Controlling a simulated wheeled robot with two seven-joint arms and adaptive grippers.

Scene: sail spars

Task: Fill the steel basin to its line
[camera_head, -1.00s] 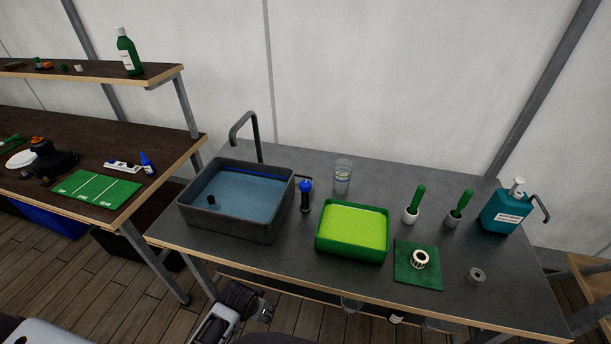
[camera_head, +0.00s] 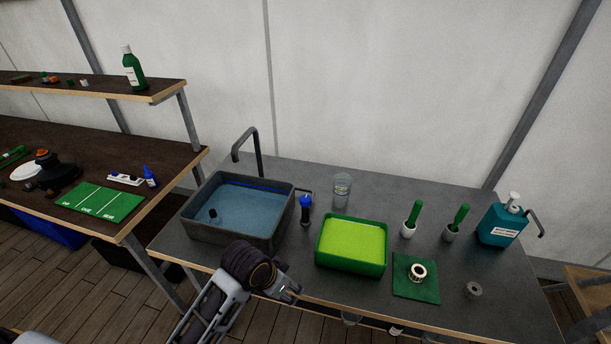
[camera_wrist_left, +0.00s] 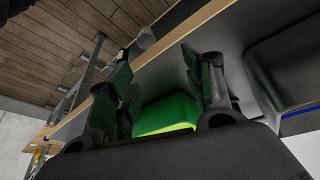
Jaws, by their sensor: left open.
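The dark grey steel basin (camera_head: 232,238) stands at the left of the grey table. Bluish water (camera_head: 248,208) lies in it, with its surface below the blue line (camera_head: 258,187) on the far inner wall. A small black plug-like piece (camera_head: 213,215) shows in the water. A grey bent spout (camera_head: 257,150) rises behind the basin, and no stream shows from it. My left gripper (camera_head: 289,289) is open and empty at the table's front edge, right of the basin's near corner. Its spread fingers (camera_wrist_left: 165,88) show in the left wrist view. My right gripper is not in view.
A blue-topped black cylinder (camera_head: 306,212) and a glass (camera_head: 342,188) stand right of the basin. A green tub (camera_head: 350,262) with yellow-green contents is right of my gripper. Two green-handled brushes, a teal dispenser (camera_head: 499,226) and a green cloth (camera_head: 402,287) lie farther right.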

